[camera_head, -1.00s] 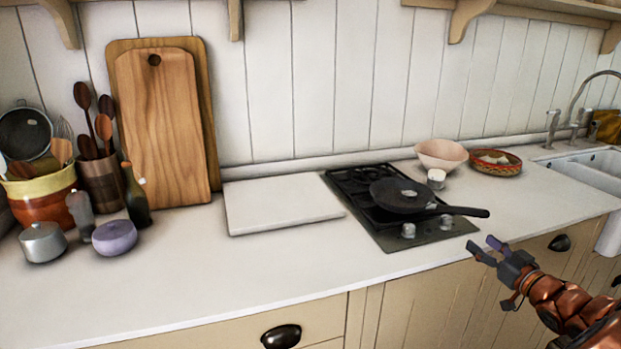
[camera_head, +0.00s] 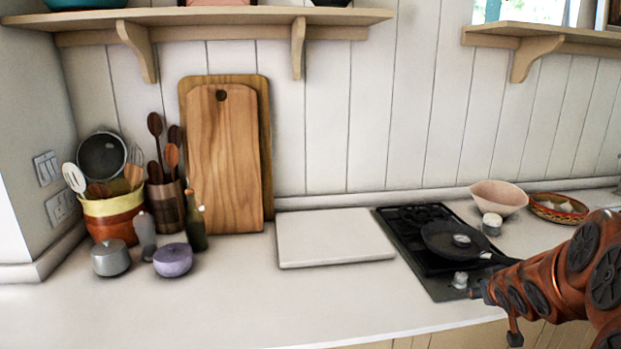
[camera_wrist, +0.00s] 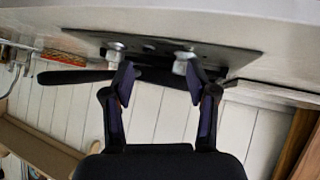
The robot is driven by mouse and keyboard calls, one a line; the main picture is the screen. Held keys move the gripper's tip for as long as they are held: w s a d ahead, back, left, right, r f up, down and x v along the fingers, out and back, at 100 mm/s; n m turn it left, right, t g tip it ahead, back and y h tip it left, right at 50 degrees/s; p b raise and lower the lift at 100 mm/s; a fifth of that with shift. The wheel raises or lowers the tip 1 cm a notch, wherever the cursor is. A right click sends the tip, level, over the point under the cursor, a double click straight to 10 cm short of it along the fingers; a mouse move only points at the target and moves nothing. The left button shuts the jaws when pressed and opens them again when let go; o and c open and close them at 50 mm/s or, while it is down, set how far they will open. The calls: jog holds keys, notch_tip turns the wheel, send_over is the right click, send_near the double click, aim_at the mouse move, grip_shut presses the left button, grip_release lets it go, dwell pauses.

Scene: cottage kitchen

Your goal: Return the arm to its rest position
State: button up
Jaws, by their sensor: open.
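My arm reaches in from the right edge in the head view, and its own links hide most of the gripper there. In the wrist view my gripper (camera_wrist: 158,82) is open and empty, with its two fingers apart. The black stove (camera_head: 436,285) lies beyond the fingers, and it also shows in the wrist view (camera_wrist: 225,57). A dark frying pan (camera_head: 452,240) sits on the stove, its handle partly hidden behind my arm. In the wrist view the pan's handle (camera_wrist: 75,76) reaches left past the fingers. The wrist picture is upside down.
A white board (camera_head: 335,238) lies left of the stove. A pink bowl (camera_head: 498,196) and a patterned basket (camera_head: 557,208) stand behind it on the right. Wooden boards (camera_head: 225,160), a utensil pot (camera_head: 110,218) and a purple pot (camera_head: 173,260) stand left. A shelf (camera_head: 215,17) hangs above. The front counter is clear.

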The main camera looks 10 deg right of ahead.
jog(key=s+a+r+n+g+y+p, duration=0.1)
jog(key=s+a+g, duration=0.4)
jog(key=s+a, duration=1)
jog(key=s+a+r+g+y+p, duration=0.1)
jog(key=s+a+g+y+p, duration=0.2)
jog(key=s+a, duration=1.2)
jog(key=a+g, duration=0.2)
jog(key=shift+s+r+n+g+y, duration=0.2)
jog(key=shift+s+n+g+y, duration=0.1)
jog(key=shift+n+g, duration=0.1)
